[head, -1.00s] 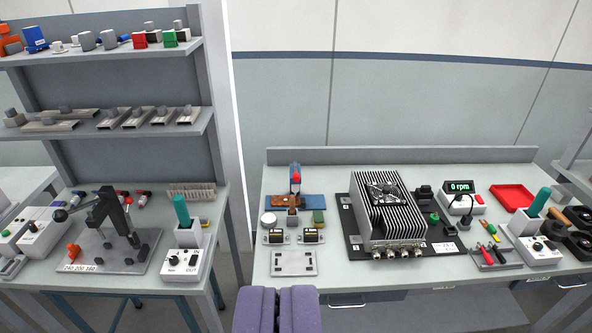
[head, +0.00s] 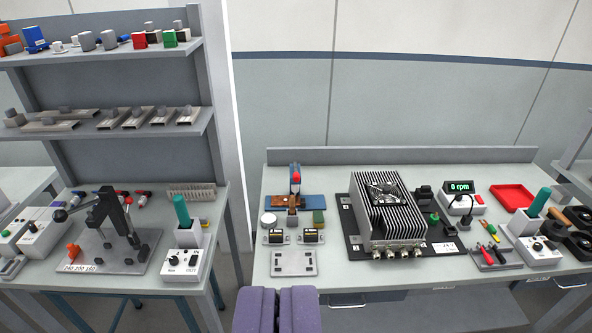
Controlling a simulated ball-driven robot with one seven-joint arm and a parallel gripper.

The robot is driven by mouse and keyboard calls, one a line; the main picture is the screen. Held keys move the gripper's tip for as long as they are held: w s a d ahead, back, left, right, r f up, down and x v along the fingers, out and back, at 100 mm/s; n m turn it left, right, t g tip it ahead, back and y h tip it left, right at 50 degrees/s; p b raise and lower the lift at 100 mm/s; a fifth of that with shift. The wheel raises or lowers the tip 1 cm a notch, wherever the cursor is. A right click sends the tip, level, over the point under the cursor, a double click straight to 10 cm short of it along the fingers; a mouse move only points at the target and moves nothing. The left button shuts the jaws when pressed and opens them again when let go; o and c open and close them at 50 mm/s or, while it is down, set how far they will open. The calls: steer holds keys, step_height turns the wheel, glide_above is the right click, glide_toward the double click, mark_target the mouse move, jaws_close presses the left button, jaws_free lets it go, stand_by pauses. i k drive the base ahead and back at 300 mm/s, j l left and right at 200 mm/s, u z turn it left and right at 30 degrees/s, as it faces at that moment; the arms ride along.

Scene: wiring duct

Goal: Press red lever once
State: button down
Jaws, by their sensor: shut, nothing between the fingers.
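A small lever with a red top (head: 296,175) stands upright on a blue and brown fixture (head: 313,203) on the right-hand bench, left of the finned heatsink unit. My gripper (head: 277,291) shows at the bottom centre as two purple fingers side by side. It is shut and empty, in front of the bench's front edge and well apart from the red lever. Nothing hides the red part of the lever.
A grey plate (head: 293,263) and two small modules lie in front of the fixture. The finned heatsink unit (head: 390,212) stands to the right, with a red tray (head: 512,197) beyond it. A shelf rack and a second bench (head: 60,292) are at left.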

mark_target(296, 176)
steer(key=i+l+u, duration=0.15)
steer(key=i+l, duration=0.15)
steer(key=i, duration=0.35)
steer(key=i+l+u, duration=0.1)
steer(key=i+l, duration=0.3)
steer(key=i, duration=0.2)
steer(key=i+l+u, duration=0.15)
steer(key=i+l, duration=0.3)
steer(key=i, duration=0.65)
